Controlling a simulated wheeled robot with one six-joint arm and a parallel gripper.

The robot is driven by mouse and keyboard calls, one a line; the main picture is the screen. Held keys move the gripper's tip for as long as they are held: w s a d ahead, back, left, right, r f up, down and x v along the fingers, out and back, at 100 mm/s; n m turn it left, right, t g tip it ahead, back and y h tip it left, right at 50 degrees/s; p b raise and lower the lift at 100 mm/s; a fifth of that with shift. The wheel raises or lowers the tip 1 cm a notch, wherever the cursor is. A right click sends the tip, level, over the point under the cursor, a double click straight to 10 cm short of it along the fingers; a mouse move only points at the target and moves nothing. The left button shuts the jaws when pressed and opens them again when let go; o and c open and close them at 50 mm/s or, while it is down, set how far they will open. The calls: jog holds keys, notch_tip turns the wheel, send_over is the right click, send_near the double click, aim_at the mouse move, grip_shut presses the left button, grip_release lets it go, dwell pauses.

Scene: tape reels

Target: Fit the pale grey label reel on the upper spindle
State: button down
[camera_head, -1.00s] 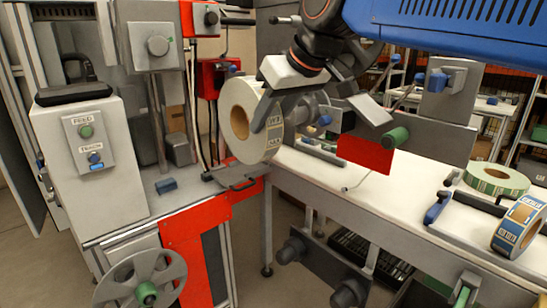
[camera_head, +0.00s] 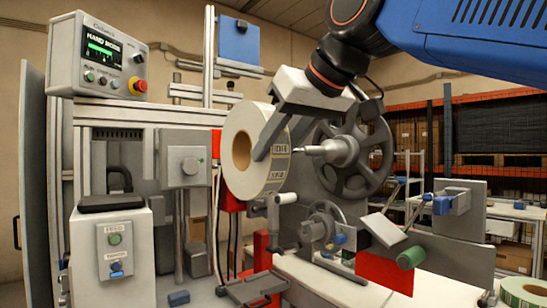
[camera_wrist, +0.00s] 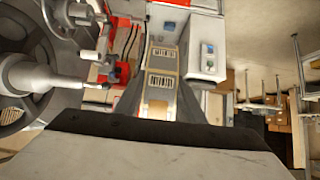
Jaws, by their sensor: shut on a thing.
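The pale grey label reel (camera_head: 236,178) is held upright in my gripper (camera_head: 270,142), its round core facing left and labels showing along its rim. One finger crosses the reel's near face; the other is mostly hidden. The upper spindle (camera_head: 328,149) is a pale shaft on a large dark spoked wheel (camera_head: 368,165), just right of the reel. In the wrist view, the reel's labelled rim (camera_wrist: 160,85) is in the middle and the spindle (camera_wrist: 45,75) comes in from the left. Its tip is apart from the reel, which is off the spindle.
A smaller spoked wheel (camera_head: 326,228) and a grey crank-like arm (camera_head: 274,215) sit below the reel. A control box (camera_head: 108,62) and a white feeder unit (camera_head: 112,245) stand left. A red plate (camera_head: 384,272) and green roller (camera_head: 411,258) are lower right. A green-edged reel (camera_head: 524,291) lies at the corner.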

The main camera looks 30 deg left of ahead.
jog(key=shift+w+d+r, duration=0.1)
jog(key=shift+w+d, duration=0.3)
jog(key=shift+w, duration=0.5)
jog(key=shift+w+d, duration=0.35)
jog(key=shift+w, duration=0.5)
jog(key=shift+w, duration=0.1)
jog(key=w+d, duration=0.4)
jog(key=w, duration=0.7)
jog(key=shift+d, duration=0.35)
dwell(0.8)
jog(key=shift+w, duration=0.15)
jog(key=shift+w+d, duration=0.35)
jog(key=shift+w, duration=0.4)
jog(key=shift+w+d, duration=0.3)
jog(key=shift+w, duration=0.4)
jog(key=shift+w+d, duration=0.35)
jog(key=shift+w, duration=0.4)
jog(key=shift+w, duration=0.15)
jog(key=shift+w+d, duration=0.35)
jog(key=shift+w, duration=0.45)
jog(key=shift+w+d, duration=0.35)
jog(key=shift+w, duration=0.45)
jog(key=shift+w+d, duration=0.2)
jog(key=shift+w, duration=0.25)
